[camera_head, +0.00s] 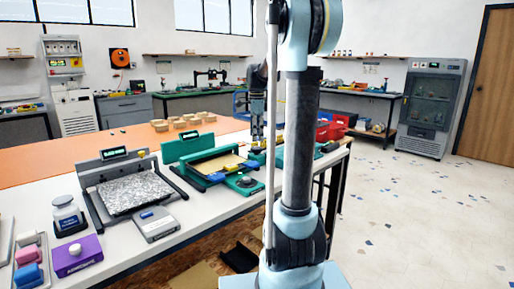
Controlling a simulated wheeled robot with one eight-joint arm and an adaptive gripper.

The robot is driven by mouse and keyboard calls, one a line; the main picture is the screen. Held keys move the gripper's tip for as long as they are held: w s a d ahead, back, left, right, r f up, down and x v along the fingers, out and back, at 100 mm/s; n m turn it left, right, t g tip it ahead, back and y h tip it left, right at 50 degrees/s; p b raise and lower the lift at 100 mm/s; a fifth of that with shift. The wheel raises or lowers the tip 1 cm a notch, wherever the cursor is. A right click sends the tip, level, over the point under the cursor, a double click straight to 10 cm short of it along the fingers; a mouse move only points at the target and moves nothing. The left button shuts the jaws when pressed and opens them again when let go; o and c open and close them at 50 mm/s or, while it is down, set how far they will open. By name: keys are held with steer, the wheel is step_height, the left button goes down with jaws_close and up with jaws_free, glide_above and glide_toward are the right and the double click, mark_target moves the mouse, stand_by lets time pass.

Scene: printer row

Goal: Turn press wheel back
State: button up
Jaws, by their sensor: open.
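A green press (187,147) stands on the white front part of the table, with a raised back panel and a tan bed. A dark round knob (246,182) with a light centre sits on its front right corner; I cannot tell for sure if it is the press wheel. My gripper (257,143) is small in view, pointing down above the table just right of the green press, behind the knob. It is open and appears empty. My arm column hides part of the area to its right, where more green equipment (282,157) shows.
A grey press (88,163) with a speckled bed stands left of the green one. A grey box (155,224), a jar (67,213) and a purple box (77,255) are near the front edge. Tan blocks (180,122) lie behind on the orange surface. Red bins (330,130) stand at right.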

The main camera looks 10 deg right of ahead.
mark_target(257, 147)
steer(key=shift+f, duration=2.8)
steer(key=shift+w, duration=0.1)
steer(key=c, duration=1.1)
